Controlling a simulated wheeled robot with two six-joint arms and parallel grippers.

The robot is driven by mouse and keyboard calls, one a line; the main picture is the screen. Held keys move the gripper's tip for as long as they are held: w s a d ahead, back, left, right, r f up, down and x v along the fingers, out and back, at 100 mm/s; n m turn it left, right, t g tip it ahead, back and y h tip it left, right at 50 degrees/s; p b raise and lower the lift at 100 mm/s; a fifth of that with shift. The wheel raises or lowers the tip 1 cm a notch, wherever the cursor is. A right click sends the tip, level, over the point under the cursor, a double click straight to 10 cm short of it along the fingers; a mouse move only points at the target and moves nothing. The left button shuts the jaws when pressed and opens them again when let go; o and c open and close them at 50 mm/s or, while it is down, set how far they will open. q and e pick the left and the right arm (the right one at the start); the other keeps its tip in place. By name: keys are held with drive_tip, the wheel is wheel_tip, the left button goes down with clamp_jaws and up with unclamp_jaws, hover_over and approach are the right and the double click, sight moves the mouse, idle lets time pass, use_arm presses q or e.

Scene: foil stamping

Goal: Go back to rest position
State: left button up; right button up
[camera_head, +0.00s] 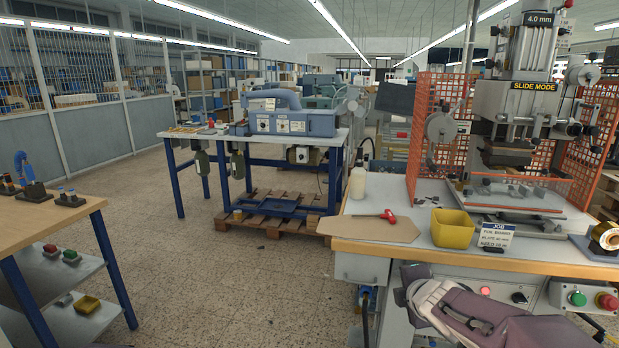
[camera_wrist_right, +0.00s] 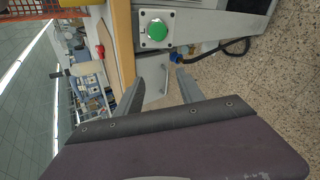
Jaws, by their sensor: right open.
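My right gripper (camera_head: 405,283) is low in front of the workbench with the foil press, below the bench top, its purple-grey arm coming in from the lower right. In the right wrist view its two grey fingers (camera_wrist_right: 133,92) stand wide apart with nothing between them. The bench front with a round green button (camera_wrist_right: 157,32) lies beyond the fingers. My left gripper does not show in either view.
The press (camera_head: 515,105) has orange mesh guards. A yellow bin (camera_head: 452,228), a red-handled tool (camera_head: 389,216), a white bottle (camera_head: 357,184) and a job sign (camera_head: 496,236) stand on its bench (camera_head: 400,256). A wooden-topped table (camera_head: 40,215) is at left. Open floor (camera_head: 220,270) lies between.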

drive_tip(key=s+a+f+m+g+y, duration=0.15)
drive_tip(key=s+f+m+g, duration=0.35)
drive_tip(key=s+f+m, duration=0.6)
drive_tip(key=s+a+f+m+g+h, duration=0.1)
drive_tip(key=s+a+f+m+g, duration=0.2)
drive_tip(key=s+f+m+g, duration=0.7)
wheel_tip(320, 180, up, 17)
drive_tip(key=s+n+t+p, duration=0.1)
drive_tip(key=t+p, duration=0.4)
drive_tip(key=p, duration=0.9)
drive_tip(key=shift+s+d+n, duration=0.3)
drive_tip(key=shift+s, duration=0.3)
